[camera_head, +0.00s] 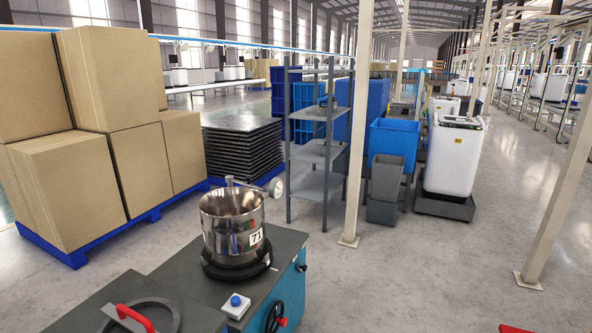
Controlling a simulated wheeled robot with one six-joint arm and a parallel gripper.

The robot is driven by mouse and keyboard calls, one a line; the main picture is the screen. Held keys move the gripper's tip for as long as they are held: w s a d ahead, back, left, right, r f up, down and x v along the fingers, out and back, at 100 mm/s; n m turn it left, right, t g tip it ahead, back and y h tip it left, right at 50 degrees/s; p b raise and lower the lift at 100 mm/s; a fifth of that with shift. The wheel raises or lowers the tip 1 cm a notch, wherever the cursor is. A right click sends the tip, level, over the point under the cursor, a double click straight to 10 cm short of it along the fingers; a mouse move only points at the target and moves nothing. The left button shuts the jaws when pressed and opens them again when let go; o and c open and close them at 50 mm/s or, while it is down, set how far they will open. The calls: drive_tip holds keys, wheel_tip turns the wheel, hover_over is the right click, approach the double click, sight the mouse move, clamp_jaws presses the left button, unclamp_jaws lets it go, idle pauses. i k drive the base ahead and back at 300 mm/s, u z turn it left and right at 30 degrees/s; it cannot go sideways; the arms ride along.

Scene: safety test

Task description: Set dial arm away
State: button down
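A shiny metal pot (232,228) marked 71 stands on a round black base on a dark-topped bench (180,270). The dial arm (250,185) is a thin metal bar at the pot's top. It runs from a short upright piece near the pot's far rim to a round dial (277,187) at the right, just outside the rim. The bar lies across the back part of the pot's opening. Its mounting is too small to make out. My gripper is not in view.
A blue button (235,301) on a white box and a black handwheel (274,317) are at the bench front. A red handle (135,318) sits on a dark ring at lower left. Behind stand cartons (112,75), a grey shelf (312,190) and a pale post (357,130).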

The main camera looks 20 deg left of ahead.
sight(276, 187)
drive_tip(key=u, duration=0.35)
drive_tip(key=i, duration=2.1)
drive_tip(key=u, duration=0.6)
